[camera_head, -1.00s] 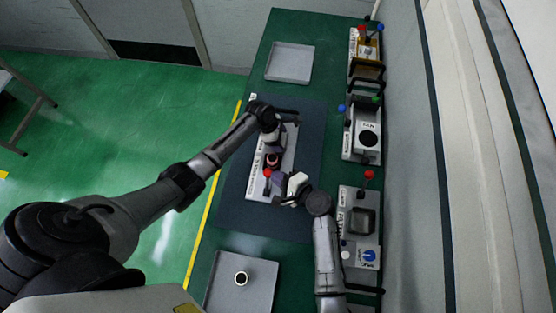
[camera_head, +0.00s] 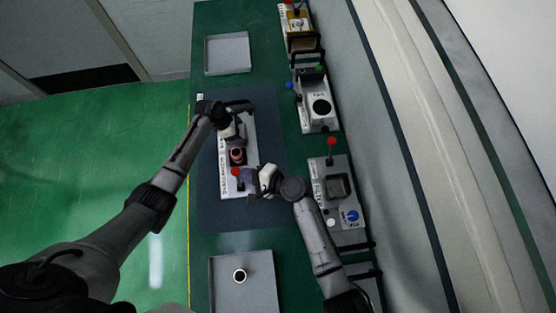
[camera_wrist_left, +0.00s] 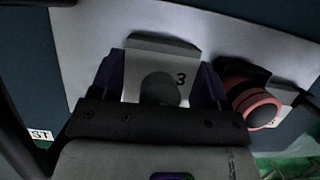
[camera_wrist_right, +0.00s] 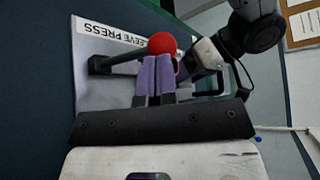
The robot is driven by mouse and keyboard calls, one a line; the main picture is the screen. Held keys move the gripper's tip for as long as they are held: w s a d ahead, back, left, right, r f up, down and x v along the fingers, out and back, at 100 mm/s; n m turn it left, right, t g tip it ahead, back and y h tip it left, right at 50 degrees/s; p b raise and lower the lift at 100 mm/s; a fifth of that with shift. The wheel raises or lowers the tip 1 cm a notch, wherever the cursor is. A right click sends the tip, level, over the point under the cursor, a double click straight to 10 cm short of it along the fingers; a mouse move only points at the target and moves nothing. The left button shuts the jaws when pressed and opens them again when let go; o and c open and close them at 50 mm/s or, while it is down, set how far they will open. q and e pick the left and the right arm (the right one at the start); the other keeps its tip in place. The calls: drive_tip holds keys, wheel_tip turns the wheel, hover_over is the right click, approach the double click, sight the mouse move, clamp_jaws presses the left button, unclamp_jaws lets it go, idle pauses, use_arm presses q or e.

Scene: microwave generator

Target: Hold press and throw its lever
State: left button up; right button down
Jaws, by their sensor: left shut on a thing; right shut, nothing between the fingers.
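The press (camera_head: 225,186) is a light grey plate on a dark mat, lettered "SLEEVE PRESS" in the right wrist view (camera_wrist_right: 84,88). Its lever (camera_wrist_right: 122,69) is a dark bar ending in a red ball (camera_head: 236,171). My left gripper (camera_head: 235,131) is at the plate's far end, shut on a grey block marked 3 (camera_wrist_left: 150,60). A reddish cylinder (camera_wrist_left: 254,106) stands beside that block. My right gripper (camera_head: 251,178) is shut and empty close beside the red ball, which shows just beyond its purple fingertips (camera_wrist_right: 155,62). I cannot tell whether they touch.
Grey trays lie at the far end (camera_head: 228,53) and near end (camera_head: 225,290) of the green table; the near one holds a small cylinder (camera_head: 240,275). Devices line the right edge, one with a red-knobbed lever (camera_head: 331,143) and a blue knob (camera_head: 352,216).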

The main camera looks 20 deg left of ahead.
drive_tip(key=shift+s+d+r+n, duration=0.65)
drive_tip(key=shift+d+r, duration=1)
drive_tip(key=shift+d, duration=5.15)
drive_tip(key=a+f+y, duration=0.1)
drive_tip(key=a+f, duration=0.2)
drive_tip(key=a, duration=1)
drive_tip(key=shift+w+a+t, duration=0.2)
drive_tip(key=shift+a+t, duration=0.05)
drive_tip(key=shift+t, duration=0.15)
drive_tip(key=shift+w+a+f+m+g+h, duration=0.15)
drive_tip(key=shift+w+a+m+h, duration=0.1)
drive_tip(key=shift+w+a, duration=0.25)
drive_tip(key=shift+w+a+f+m+g+h, duration=0.15)
drive_tip(key=shift+w+a+m, duration=0.1)
drive_tip(key=shift+w, duration=0.35)
drive_tip(key=shift+r, duration=0.1)
